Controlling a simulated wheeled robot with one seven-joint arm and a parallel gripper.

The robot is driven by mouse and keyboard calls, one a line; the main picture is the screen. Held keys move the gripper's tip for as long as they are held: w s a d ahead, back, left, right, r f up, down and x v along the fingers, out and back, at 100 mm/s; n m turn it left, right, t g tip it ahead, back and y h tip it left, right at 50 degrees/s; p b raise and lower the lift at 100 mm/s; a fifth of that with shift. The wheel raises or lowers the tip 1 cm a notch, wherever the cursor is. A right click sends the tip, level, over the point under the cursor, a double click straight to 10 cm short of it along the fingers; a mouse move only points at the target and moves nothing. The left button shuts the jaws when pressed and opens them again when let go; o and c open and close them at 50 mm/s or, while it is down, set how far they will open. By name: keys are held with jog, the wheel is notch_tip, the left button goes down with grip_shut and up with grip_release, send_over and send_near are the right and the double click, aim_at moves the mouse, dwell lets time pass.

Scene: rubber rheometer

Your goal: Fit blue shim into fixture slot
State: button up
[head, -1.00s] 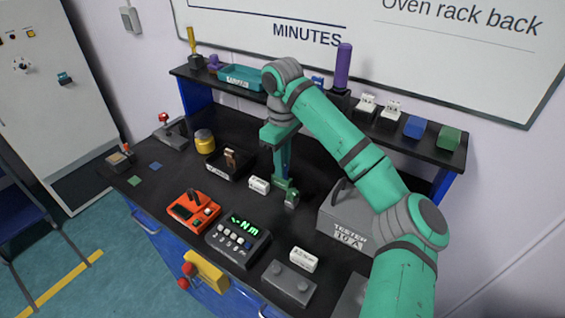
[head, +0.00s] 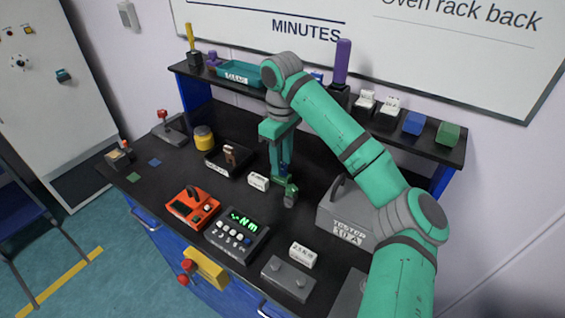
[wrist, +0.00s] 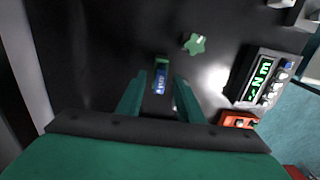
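A flat blue square (head: 155,162), which looks like the blue shim, lies on the left of the black bench beside a flat green square (head: 133,177). My gripper (head: 281,172) is well to its right, pointing down over the bench middle. In the wrist view my gripper (wrist: 160,76) is open, its fingers apart. A small blue piece with a green end and pale marks (wrist: 160,79) shows between the fingertips; I cannot tell whether they touch it. A green star knob (wrist: 195,44) is just beyond. I cannot make out the fixture slot for sure.
A dark tray (head: 212,168), a yellow jar (head: 204,138), an orange meter (head: 192,207) and a digital readout box (head: 237,242) stand left of my gripper. A grey tester box (head: 345,218) is close on the right. A shelf (head: 195,78) runs behind.

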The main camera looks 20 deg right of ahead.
notch_tip(320, 180, up, 10)
jog(key=shift+f, duration=0.2)
jog(key=shift+d, duration=0.1)
dwell(0.5)
